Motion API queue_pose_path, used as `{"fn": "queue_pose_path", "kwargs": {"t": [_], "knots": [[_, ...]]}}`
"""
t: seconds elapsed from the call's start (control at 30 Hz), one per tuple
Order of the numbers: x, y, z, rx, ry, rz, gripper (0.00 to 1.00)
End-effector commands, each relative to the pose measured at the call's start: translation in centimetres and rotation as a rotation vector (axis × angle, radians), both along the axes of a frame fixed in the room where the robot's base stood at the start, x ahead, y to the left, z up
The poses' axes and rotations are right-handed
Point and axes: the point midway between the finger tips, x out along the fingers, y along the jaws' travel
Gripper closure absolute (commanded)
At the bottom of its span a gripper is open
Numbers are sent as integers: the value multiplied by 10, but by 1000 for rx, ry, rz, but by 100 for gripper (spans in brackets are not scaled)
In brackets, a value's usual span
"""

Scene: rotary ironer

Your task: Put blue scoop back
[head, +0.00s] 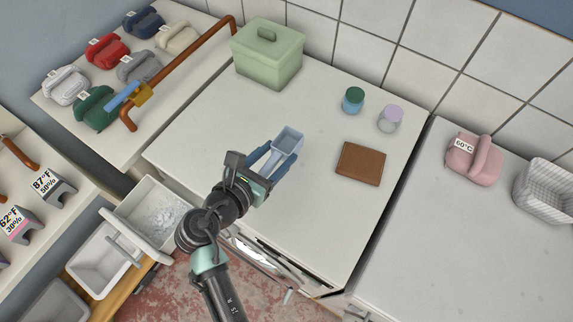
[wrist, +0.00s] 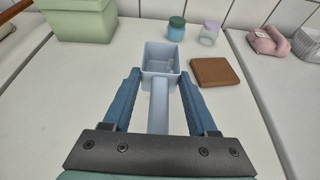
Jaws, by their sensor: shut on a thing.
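The light blue scoop (head: 289,138) has a square, open bowl and a straight handle. My gripper (head: 279,155) is shut on the scoop, with its blue fingers on either side just behind the bowl. In the wrist view the scoop (wrist: 161,55) points away from me, bowl opening up, its handle running back between the fingers of my gripper (wrist: 160,76). The bowl looks empty. The scoop is over the white worktop (head: 215,125); I cannot tell how high. An open drawer (head: 120,215) holding white powder lies left of my arm, below the worktop.
A green lidded box (head: 267,58), two small jars (head: 353,100) (head: 390,119) and a brown wallet-like item (head: 361,164) stand on the worktop. Several coloured irons and a copper rail (head: 190,65) are at upper left. A pink iron (head: 474,161) and basket (head: 545,188) are at right.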

Motion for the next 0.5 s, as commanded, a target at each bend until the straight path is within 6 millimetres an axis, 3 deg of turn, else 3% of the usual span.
{"fn": "queue_pose_path", "kwargs": {"t": [0.2, 0.5], "knots": [[0, 0, -40, -2, 4, 2, 96], [-1, 0, -74, 0, 4, 1, 96]]}}
